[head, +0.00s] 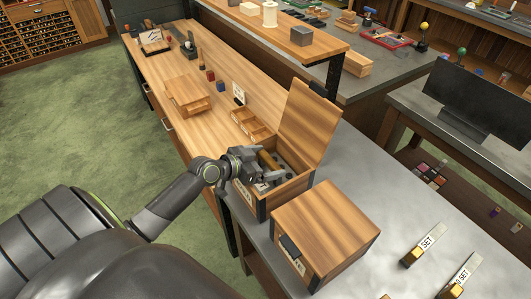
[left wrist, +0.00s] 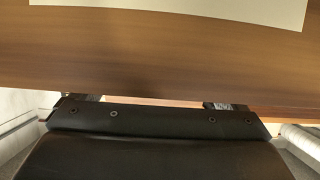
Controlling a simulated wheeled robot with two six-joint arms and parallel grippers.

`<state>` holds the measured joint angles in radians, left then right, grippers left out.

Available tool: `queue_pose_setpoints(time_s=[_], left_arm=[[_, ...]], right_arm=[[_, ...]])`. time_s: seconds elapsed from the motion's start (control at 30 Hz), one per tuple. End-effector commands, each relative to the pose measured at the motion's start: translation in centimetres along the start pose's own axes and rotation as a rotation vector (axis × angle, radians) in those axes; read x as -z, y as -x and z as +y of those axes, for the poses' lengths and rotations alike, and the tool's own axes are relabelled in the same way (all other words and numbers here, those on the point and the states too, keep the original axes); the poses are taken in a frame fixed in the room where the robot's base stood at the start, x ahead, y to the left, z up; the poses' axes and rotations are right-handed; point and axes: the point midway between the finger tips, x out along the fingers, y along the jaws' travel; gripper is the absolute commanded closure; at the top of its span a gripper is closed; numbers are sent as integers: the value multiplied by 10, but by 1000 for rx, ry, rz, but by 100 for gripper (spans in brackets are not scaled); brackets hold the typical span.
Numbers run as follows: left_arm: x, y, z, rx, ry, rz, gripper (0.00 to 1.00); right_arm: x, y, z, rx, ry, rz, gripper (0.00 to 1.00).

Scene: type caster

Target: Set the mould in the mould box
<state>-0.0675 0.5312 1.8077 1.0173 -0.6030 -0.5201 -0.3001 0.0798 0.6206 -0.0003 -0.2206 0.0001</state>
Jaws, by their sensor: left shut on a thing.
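A wooden box with its lid raised (head: 308,125) stands on the bench, with grey pieces and a tan piece inside. I take it to be the mould box. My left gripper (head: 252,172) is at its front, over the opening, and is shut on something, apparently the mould. The gripper and wrist hide most of that piece, and its outline is unclear. In the left wrist view the two fingertips (left wrist: 155,102) stand apart before a wooden face that fills the upper part, with a pale label at the top. My right gripper is not in view.
A closed wooden box (head: 328,220) with a dark clasp stands close to the right. A low divided wooden tray (head: 252,126) is behind the open box. Grey bench top (head: 385,195) is clear to the right, up to narrow pieces marked SET (head: 427,243).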

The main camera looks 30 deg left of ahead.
Motion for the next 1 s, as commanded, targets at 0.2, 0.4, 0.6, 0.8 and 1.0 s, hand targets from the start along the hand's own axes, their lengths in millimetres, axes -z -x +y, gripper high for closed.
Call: queue_pose_setpoints(time_s=[0.2,0.4,0.6,0.8,1.0], left_arm=[[-4,-4,1,0,-3,13,77],[-4,-4,1,0,-3,12,77],[-11,-5,0,0,0,1,0],[-10,-5,0,0,1,1,0],[-10,6,-1,2,-3,-1,0]], right_arm=[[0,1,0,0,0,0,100],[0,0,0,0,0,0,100],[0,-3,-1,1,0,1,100],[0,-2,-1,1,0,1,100],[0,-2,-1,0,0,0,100]])
